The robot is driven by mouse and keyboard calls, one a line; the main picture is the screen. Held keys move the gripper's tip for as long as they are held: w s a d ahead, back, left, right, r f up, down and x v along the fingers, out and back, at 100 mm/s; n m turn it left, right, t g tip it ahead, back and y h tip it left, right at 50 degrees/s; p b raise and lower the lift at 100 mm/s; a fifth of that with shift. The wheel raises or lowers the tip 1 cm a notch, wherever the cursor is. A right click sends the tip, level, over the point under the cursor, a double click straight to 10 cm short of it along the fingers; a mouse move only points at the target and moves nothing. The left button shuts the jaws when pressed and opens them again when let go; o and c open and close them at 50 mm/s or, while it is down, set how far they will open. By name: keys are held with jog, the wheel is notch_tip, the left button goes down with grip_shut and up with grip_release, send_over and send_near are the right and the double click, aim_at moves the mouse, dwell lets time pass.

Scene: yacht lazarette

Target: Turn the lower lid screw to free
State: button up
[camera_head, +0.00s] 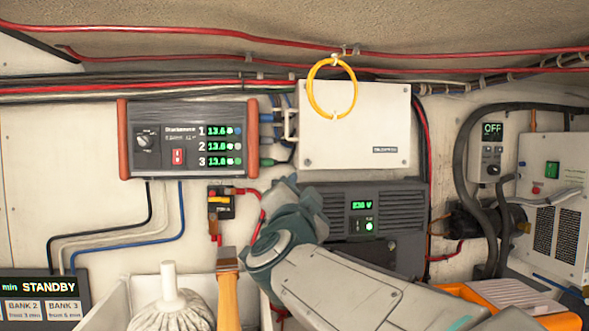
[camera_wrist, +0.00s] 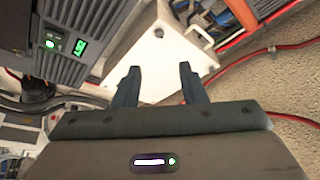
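A white box with a flat lid (camera_head: 360,135) is mounted on the wall at upper centre in the head view. It also shows in the wrist view (camera_wrist: 155,60), tilted, beyond my fingers. A small dark round spot (camera_wrist: 158,33) on the box's face in the wrist view may be a lid screw; it is too small to be sure. My gripper (camera_head: 288,190) is just below the box's lower left corner. In the wrist view my gripper (camera_wrist: 160,68) has its two fingers apart, with nothing between them.
A dark vented unit (camera_head: 385,220) with a green display sits right below the box. A charger panel (camera_head: 188,138) is to the left. A yellow cable loop (camera_head: 332,88) hangs over the box's upper left. A wooden handle (camera_head: 228,290) and a white mop-like head (camera_head: 170,305) stand below.

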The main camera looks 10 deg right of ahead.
aim_at(308, 163)
jog(key=p+x, duration=0.4)
jog(key=x, duration=0.9)
jog(key=shift+w+d, duration=0.15)
jog(key=shift+w, duration=0.15)
grip_shut()
